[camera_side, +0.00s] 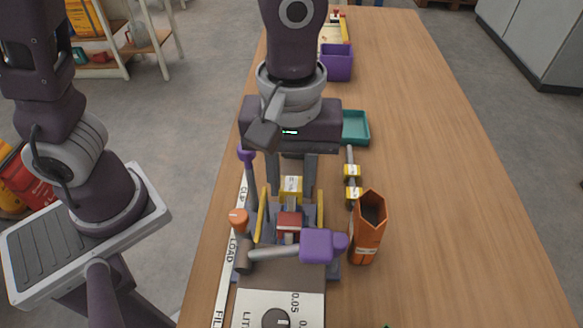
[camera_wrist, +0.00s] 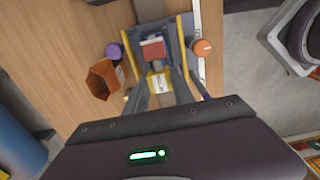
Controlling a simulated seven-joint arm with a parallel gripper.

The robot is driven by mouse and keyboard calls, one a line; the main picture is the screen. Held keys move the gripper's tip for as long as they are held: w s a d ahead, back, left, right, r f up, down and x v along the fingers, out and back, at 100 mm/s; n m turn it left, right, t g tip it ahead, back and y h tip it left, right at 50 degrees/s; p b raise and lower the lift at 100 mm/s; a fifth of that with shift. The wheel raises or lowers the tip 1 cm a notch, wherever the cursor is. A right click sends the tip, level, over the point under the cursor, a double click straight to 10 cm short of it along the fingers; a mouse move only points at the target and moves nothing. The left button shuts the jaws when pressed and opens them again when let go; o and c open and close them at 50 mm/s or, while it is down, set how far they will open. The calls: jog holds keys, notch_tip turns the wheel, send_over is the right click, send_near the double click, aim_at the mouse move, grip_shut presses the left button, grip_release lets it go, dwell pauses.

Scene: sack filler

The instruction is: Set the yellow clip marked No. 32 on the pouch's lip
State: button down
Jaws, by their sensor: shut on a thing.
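My gripper (camera_side: 294,194) points down over the filler, its two fingers shut on a yellow clip (camera_side: 291,184) with a pale label; the print is too small to read. In the wrist view the clip (camera_wrist: 159,84) sits between the fingertips. A small red piece (camera_side: 289,222) sits just in front of the clip, between the filler's yellow side bars (camera_side: 262,213); it also shows in the wrist view (camera_wrist: 152,48). I cannot tell for certain which part is the pouch's lip, or whether the clip touches anything below.
Two other yellow clips (camera_side: 352,172) sit on a rod right of the filler. An open orange hexagonal container (camera_side: 367,235) stands beside them. A purple-headed handle (camera_side: 317,246) crosses the front, and an orange knob (camera_side: 238,217) is at left. The table's right side is clear.

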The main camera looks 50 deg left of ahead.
jog(key=shift+f, duration=0.1)
jog(key=shift+f, duration=1.3)
jog(key=c, duration=1)
grip_release()
